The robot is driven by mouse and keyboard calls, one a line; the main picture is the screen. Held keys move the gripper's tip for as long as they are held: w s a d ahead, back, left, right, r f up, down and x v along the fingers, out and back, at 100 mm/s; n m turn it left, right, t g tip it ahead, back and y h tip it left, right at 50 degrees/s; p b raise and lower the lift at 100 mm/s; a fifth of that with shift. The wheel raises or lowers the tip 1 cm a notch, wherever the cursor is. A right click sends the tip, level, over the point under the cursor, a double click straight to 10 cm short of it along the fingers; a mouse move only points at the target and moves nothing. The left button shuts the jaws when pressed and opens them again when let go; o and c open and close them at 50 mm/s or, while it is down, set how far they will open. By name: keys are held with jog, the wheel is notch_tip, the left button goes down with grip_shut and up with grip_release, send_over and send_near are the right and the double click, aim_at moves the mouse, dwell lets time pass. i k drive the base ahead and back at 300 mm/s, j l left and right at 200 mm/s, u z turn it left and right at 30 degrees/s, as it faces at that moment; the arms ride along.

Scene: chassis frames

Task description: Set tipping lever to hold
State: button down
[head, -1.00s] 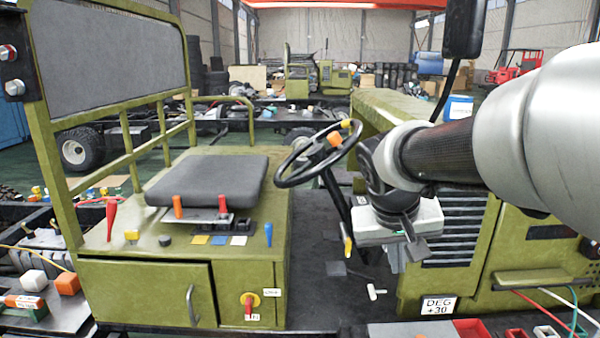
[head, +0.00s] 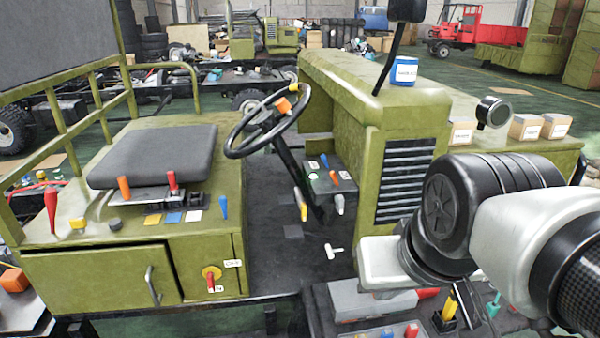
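Several levers are in view, and I cannot tell for sure which one is the tipping lever. A red handle on a yellow disc (head: 211,277) is on the front of the green seat box (head: 95,282), with small white labels beside it, too small to read. On top of the box stand a large red lever (head: 51,212), an orange lever (head: 124,188), a smaller red lever (head: 172,181) and a blue lever (head: 223,207). My gripper (head: 383,266) is at the lower right, well apart from these levers. Its fingers are hidden or indistinct.
A steering wheel (head: 268,120) and a panel with small levers (head: 328,178) stand between seat and green hood (head: 375,88). A grey tray (head: 370,300) with coloured items lies below my gripper. The dark footwell floor (head: 285,258) is mostly open.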

aim_at(51, 196)
jog(key=u, duration=1.7)
jog(key=i+j, duration=0.15)
jog(key=j, duration=0.2)
jog(key=i+j+z, duration=0.1)
jog(key=j, duration=0.3)
jog(key=i+j, duration=0.25)
jog(key=i+j+z, duration=0.1)
jog(key=j, duration=0.4)
jog(key=i+j, duration=0.2)
jog(key=j, duration=0.15)
jog(key=i+j, duration=0.15)
jog(key=j, duration=0.15)
jog(key=i+j+z, duration=0.2)
jog(key=j, duration=0.35)
jog(key=i, duration=0.35)
